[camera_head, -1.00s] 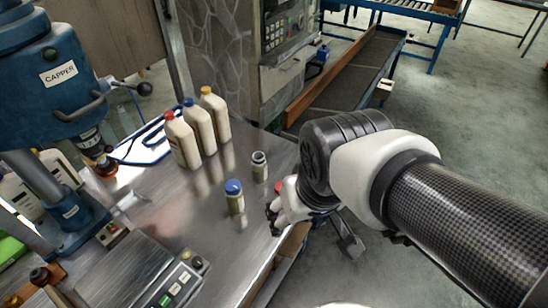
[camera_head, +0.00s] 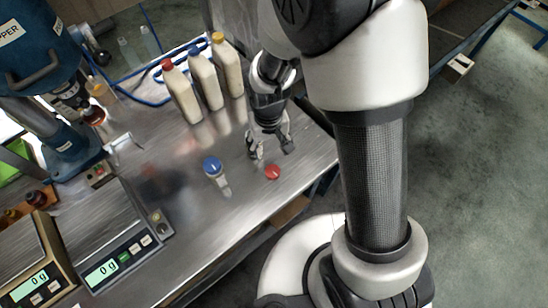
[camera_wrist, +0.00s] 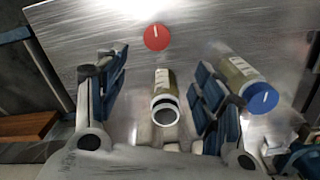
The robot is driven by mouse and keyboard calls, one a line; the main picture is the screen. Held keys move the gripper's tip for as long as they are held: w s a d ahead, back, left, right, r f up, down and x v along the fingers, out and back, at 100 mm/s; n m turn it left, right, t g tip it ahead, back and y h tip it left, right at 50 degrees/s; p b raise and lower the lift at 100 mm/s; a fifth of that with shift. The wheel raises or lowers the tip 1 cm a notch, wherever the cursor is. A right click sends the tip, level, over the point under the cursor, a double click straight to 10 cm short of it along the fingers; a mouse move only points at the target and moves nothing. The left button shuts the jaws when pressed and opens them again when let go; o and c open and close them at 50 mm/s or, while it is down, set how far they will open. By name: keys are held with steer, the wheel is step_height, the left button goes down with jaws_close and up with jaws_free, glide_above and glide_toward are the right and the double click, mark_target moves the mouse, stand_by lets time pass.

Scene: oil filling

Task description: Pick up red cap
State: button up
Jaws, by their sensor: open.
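The red cap (camera_head: 272,172) lies on the metal table near its front edge, apart from any jar. It also shows in the wrist view (camera_wrist: 156,37), above the gap between my fingers. My gripper (camera_head: 270,148) is open and points down at the table, just behind the red cap in the head view; its fingers also show in the wrist view (camera_wrist: 163,78). A small uncapped jar (camera_wrist: 165,102) appears between the fingers in the wrist view; I cannot tell whether they surround it. The gripper hides most or all of it in the head view.
A small jar with a blue cap (camera_head: 212,166) stands left of my gripper, close to a finger in the wrist view (camera_wrist: 262,98). Several tall bottles (camera_head: 205,80) stand behind. Scales (camera_head: 118,255) and the blue capper (camera_head: 30,60) are at left.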

steer(key=b, duration=0.2)
glide_above(273, 171)
steer(key=f, duration=0.9)
steer(key=shift+w+a, duration=0.15)
steer(key=shift+a, duration=0.25)
steer(key=f, duration=0.1)
steer(key=f+b, duration=0.1)
steer(key=f, duration=0.1)
steer(key=f+b, duration=0.1)
steer(key=shift+s+d+f, duration=0.2)
steer(key=shift+d, duration=0.2)
steer(key=shift+w+f, duration=0.1)
steer(key=shift+f, duration=0.3)
steer(key=shift+c, duration=0.2)
steer(key=c, duration=0.7)
